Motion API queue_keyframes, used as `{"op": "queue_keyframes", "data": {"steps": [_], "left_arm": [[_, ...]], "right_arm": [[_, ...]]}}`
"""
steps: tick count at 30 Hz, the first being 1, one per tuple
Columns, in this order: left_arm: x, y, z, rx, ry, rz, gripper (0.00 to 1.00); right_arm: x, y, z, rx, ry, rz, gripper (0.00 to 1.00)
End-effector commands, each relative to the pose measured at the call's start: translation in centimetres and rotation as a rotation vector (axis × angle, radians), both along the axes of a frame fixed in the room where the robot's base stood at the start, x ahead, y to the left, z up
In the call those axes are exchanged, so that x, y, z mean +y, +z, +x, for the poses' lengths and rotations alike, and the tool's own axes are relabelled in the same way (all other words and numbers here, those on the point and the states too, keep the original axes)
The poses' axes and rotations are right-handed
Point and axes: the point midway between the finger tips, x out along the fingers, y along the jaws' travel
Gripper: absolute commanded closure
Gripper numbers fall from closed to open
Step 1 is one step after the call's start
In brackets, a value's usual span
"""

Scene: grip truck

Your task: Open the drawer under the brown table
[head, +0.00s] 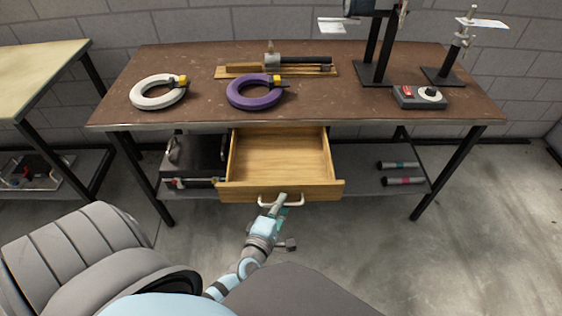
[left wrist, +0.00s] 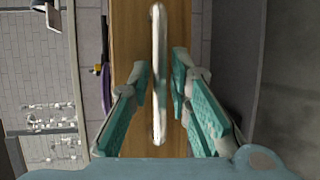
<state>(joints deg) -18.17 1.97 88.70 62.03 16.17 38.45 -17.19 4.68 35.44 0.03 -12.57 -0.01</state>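The brown table (head: 210,113) stands against the block wall. Its wooden drawer (head: 281,158) is pulled out toward me, and its bare inside shows empty. The drawer's pale handle (head: 293,203) is on its front; it also shows in the left wrist view (left wrist: 158,60). My left gripper (head: 281,205) is at the handle. In the left wrist view its teal fingers (left wrist: 163,85) are apart, one on each side of the handle's near end, with gaps between. My right gripper is not in view.
A white ring (head: 143,99), a purple ring (head: 250,101) and a control box (head: 418,97) lie on the table. A black case (head: 195,155) and two dark cylinders (head: 402,181) are on the lower shelf. Another table (head: 35,70) stands at left. The floor at right is clear.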

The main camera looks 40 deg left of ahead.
Motion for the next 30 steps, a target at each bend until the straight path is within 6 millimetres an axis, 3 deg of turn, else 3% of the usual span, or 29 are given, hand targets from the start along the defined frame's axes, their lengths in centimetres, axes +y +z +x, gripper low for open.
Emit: {"op": "queue_keyframes", "data": {"steps": [9, 12, 30], "left_arm": [[-1.5, 1.1, -5.8, 0.002, 0.002, -0.001, 0.82], [-1.7, 1.3, -6.8, 0.001, 0.001, 0.0, 0.82], [-1.8, 1.4, -6.9, 0.0, 0.0, -0.001, 0.82]], "right_arm": [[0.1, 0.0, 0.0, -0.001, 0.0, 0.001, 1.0], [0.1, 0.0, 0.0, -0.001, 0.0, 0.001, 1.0], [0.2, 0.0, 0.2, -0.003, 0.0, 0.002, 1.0]]}}
